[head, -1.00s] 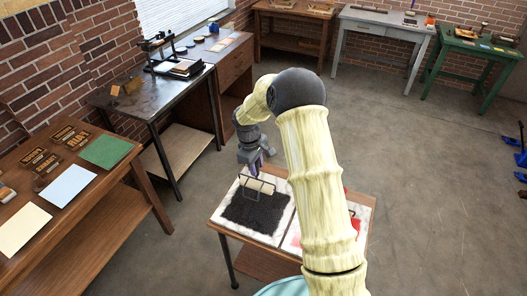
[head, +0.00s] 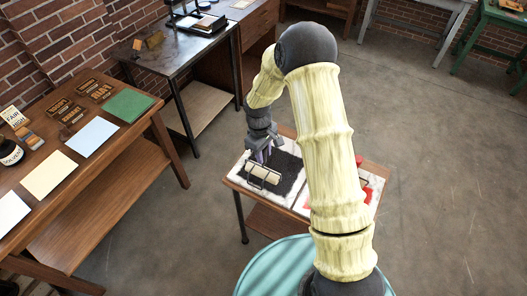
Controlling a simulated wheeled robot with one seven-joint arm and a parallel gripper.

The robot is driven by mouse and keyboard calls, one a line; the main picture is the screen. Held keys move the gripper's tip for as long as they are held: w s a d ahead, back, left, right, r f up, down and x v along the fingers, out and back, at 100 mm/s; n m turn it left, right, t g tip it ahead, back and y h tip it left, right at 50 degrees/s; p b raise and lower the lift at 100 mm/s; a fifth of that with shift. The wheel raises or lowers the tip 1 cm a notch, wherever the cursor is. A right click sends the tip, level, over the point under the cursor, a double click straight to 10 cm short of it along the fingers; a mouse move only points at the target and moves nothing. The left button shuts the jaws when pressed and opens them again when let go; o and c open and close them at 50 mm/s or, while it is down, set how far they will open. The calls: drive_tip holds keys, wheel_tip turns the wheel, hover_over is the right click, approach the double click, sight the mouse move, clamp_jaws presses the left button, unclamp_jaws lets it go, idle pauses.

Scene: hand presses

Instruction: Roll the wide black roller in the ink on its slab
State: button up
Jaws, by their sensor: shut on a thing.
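My gripper (head: 262,153) is shut on the handle of a wide roller (head: 264,173). The roller has a pale cream cylinder in a dark wire frame; its handle is mostly hidden in my fingers. It is at the near left part of the black ink patch (head: 290,166), low over it or on it; I cannot tell if it touches. The ink lies on a white marbled slab (head: 236,171), with its right side partly hidden by my arm. The slab rests on a small wooden table (head: 268,214).
A second slab with red ink (head: 366,195) is at the right of the small table, partly behind my arm. A wooden bench (head: 110,165) with paper sheets and type blocks stands at left. A dark metal table (head: 170,62) is behind.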

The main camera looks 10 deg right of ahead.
drive_tip(key=shift+f+b, duration=1.2)
drive_tip(key=shift+f, duration=1.1)
drive_tip(key=shift+w, duration=0.1)
drive_tip(key=shift+w+d+f, duration=0.1)
drive_tip(key=shift+w+d, duration=1)
drive_tip(key=shift+w, duration=0.3)
drive_tip(key=shift+w+d, duration=0.6)
drive_tip(key=shift+w, duration=0.15)
drive_tip(key=shift+w+d, duration=0.55)
drive_tip(key=shift+w, duration=0.2)
